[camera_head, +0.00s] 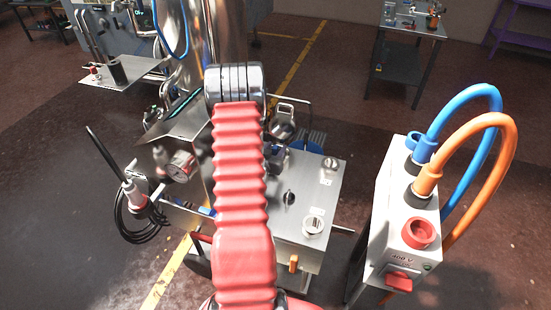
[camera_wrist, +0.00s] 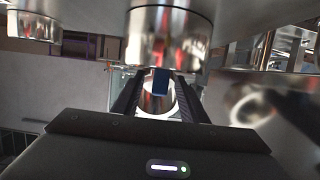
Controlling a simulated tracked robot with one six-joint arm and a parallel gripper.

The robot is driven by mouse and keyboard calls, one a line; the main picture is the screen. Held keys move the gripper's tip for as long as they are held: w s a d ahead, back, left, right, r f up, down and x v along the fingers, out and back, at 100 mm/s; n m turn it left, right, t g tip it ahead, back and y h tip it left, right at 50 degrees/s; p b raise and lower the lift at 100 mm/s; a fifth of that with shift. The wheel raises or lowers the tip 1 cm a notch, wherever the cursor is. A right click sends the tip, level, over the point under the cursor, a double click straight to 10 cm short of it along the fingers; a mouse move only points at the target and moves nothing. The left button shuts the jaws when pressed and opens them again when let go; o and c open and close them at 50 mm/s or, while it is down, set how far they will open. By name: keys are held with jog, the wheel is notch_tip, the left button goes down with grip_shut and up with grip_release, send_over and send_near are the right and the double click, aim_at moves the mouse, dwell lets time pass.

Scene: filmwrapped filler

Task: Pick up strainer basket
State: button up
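In the wrist view my gripper (camera_wrist: 161,76) points ahead with its two dark fingers apart. A shiny metal cylinder with a round rim (camera_wrist: 158,104) shows in the gap between them, with a small blue block (camera_wrist: 160,82) in front of it. I cannot tell whether this cylinder is the strainer basket, and no contact with the fingers is clear. A larger metal cylinder (camera_wrist: 168,30) hangs just above the fingertips and mirrors red. In the head view my red arm hides the gripper. No strainer basket can be made out for sure there.
A steel machine with a tall cylinder (camera_head: 216,35) and a metal box (camera_head: 310,185) stands around my arm. A pressure gauge (camera_head: 181,166) is left. A power box (camera_head: 403,215) with blue and orange cables is right. A small table (camera_head: 412,24) stands behind.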

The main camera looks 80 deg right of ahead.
jog(key=shift+c, duration=0.3)
grip_shut()
dwell(0.4)
